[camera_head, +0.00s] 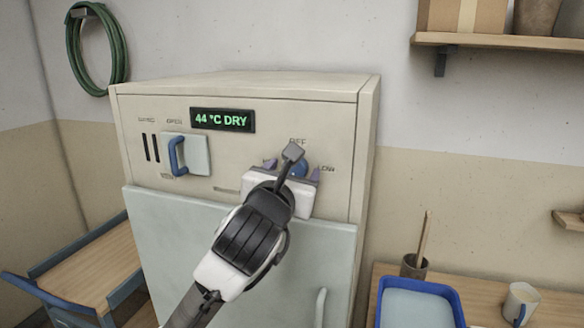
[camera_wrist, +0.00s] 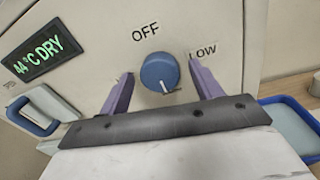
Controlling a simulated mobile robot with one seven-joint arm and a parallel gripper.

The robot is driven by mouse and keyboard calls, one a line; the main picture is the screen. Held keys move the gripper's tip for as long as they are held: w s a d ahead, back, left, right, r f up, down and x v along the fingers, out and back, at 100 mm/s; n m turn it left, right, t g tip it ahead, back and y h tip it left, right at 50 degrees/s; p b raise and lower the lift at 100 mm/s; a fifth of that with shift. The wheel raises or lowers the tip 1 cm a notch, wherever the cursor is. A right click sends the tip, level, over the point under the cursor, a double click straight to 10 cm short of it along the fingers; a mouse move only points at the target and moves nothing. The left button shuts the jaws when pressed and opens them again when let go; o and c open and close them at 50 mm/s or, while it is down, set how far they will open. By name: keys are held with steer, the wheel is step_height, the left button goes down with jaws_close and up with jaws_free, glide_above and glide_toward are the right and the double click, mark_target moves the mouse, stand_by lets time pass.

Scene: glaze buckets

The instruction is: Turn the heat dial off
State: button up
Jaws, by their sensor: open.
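The heat dial (camera_wrist: 157,70) is a round blue knob on the cabinet's front panel. In the wrist view its white pointer mark faces down and slightly right, away from the OFF label (camera_wrist: 145,32) above and the LOW label (camera_wrist: 204,50) at upper right. In the head view the dial (camera_head: 301,168) is partly hidden behind my wrist. My gripper (camera_head: 293,170) is open in front of the panel. Its two purple fingers stand on either side of the dial in the wrist view (camera_wrist: 160,72), with visible gaps. I cannot tell how deep the fingertips reach.
A green display (camera_head: 223,120) reads "44 °C DRY". A blue-handled latch (camera_head: 188,155) sits left on the panel, above the pale cabinet door (camera_head: 180,240). A blue tray (camera_head: 440,288) and a mug (camera_head: 519,302) stand on a table at right. A wooden cart (camera_head: 80,270) stands left.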

steer(key=c, duration=1)
steer(key=shift+o, duration=0.2)
